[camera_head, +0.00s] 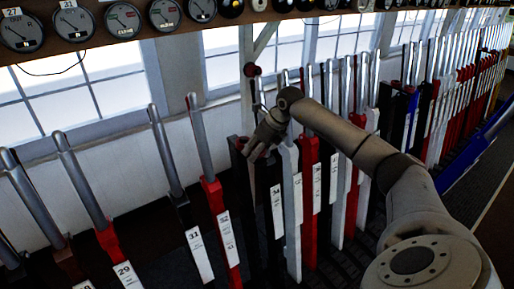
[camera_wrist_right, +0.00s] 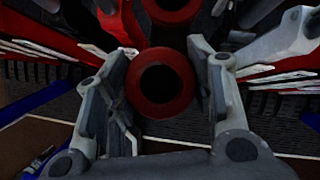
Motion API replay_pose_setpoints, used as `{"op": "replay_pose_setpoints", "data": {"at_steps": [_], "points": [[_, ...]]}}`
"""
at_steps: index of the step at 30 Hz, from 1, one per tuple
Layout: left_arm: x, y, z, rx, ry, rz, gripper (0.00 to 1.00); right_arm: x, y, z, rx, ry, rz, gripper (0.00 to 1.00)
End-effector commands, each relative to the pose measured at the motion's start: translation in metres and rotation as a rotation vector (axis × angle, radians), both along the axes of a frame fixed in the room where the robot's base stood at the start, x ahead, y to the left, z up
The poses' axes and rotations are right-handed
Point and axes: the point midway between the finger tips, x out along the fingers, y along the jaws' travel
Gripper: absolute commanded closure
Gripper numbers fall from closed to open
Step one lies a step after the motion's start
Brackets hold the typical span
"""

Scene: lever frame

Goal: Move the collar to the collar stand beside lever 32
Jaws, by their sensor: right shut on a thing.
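A red ring-shaped collar (camera_wrist_right: 162,107) with a dark hole sits between the two fingers of my right gripper (camera_wrist_right: 161,68) in the right wrist view. My right gripper is shut on it. A second round red part (camera_wrist_right: 172,12) shows just beyond it, cut by the top edge. In the head view my right gripper (camera_head: 262,137) is over the levers, right of a red lever (camera_head: 209,190) whose plate seems to read 32. I cannot clearly tell the collar there, nor surely pick out the collar stand. My left gripper is not in view.
A red knob (camera_head: 251,70) on a thin dark rod stands just behind my right gripper. Close rows of levers crowd the right. Round gauges (camera_head: 124,19) line a shelf above.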

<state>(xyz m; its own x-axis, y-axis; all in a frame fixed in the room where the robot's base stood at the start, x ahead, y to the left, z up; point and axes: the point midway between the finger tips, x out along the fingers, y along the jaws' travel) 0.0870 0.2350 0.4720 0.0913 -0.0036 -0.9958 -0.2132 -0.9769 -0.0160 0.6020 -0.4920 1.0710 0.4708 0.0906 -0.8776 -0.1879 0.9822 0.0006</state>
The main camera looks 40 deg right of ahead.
Motion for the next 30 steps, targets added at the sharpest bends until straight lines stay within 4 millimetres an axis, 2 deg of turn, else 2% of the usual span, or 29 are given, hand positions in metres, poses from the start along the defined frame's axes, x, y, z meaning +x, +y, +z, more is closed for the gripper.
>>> {"op": "replay_pose_setpoints", "data": {"at_steps": [13, 23, 24, 29, 30], "points": [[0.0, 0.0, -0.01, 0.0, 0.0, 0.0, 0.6, 0.0, 0.0, -0.014, 0.0, 0.0, 0.0, 0.72], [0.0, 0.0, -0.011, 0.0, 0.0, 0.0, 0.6, 0.0, 0.0, -0.015, 0.0, 0.0, 0.0, 0.72], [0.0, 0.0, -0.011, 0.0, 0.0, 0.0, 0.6, 0.0, 0.0, -0.015, 0.0, 0.0, 0.0, 0.47], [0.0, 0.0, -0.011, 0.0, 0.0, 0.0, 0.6, 0.0, 0.0, -0.015, 0.0, -0.001, 0.0, 0.26], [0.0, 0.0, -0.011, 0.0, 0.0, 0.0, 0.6, 0.0, 0.0, -0.015, 0.0, 0.0, 0.0, 0.26]]}}
